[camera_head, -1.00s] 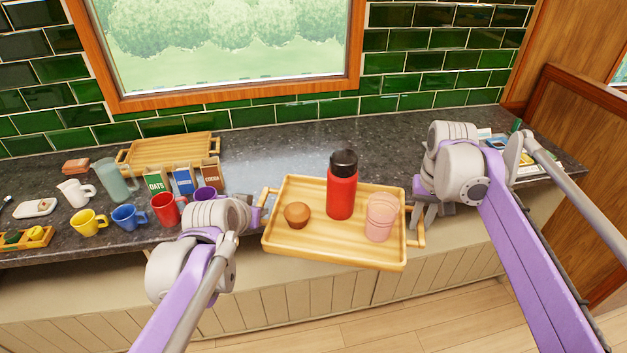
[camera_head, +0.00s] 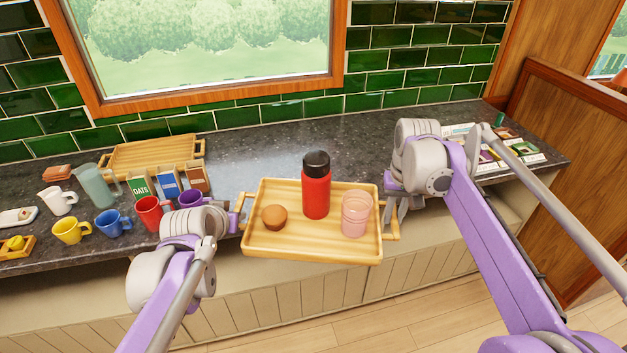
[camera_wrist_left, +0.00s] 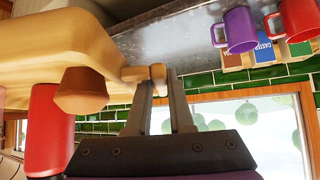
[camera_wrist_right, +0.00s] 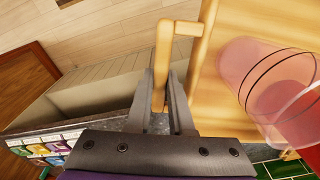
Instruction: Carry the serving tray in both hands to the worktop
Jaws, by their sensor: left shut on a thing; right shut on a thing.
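The wooden serving tray (camera_head: 310,255) is held about level at the front edge of the dark worktop (camera_head: 270,160). I cannot tell whether it touches the edge. On it stand a brown muffin (camera_head: 275,217), an upright red bottle (camera_head: 316,195) with a black cap, and a pink see-through cup (camera_head: 356,212). My left gripper (camera_head: 238,214) is shut on the tray's left handle, clear in the left wrist view (camera_wrist_left: 158,85). My right gripper (camera_head: 392,218) is shut on the right handle, clear in the right wrist view (camera_wrist_right: 166,85).
Several mugs, including a purple one (camera_head: 190,199) near my left gripper, stand at the left. Behind them are cartons (camera_head: 170,183) and another wooden tray (camera_head: 155,155). Cards or packets (camera_head: 505,150) lie at the right end. The worktop behind the held tray is clear.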

